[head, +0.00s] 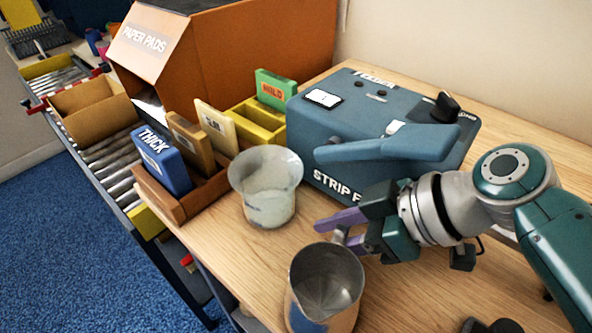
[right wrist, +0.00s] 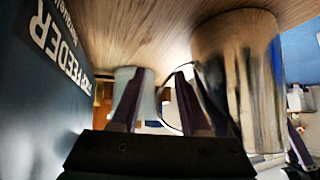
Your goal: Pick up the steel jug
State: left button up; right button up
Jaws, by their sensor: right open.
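The steel jug (head: 325,291) stands upright on the wooden table at the bottom of the head view, cut off slightly by the frame's edge. Its handle (head: 341,236) points toward the back. My right gripper (head: 335,231) is open, with its purple fingertips at the handle. The handle seems to lie near or between the fingers; I cannot tell whether they touch it. In the right wrist view the jug (right wrist: 238,80) stands large and shiny to the right of the fingers (right wrist: 158,100). My left gripper is not in view.
A translucent cup (head: 266,190) stands close behind the jug to the left. The blue strip feeder (head: 330,180) stands behind my right gripper. A wooden rack (head: 178,210) holds boxes at the left, near the table edge.

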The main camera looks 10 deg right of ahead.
jog(key=shift+c, duration=0.2)
grip_shut()
dwell(1.1)
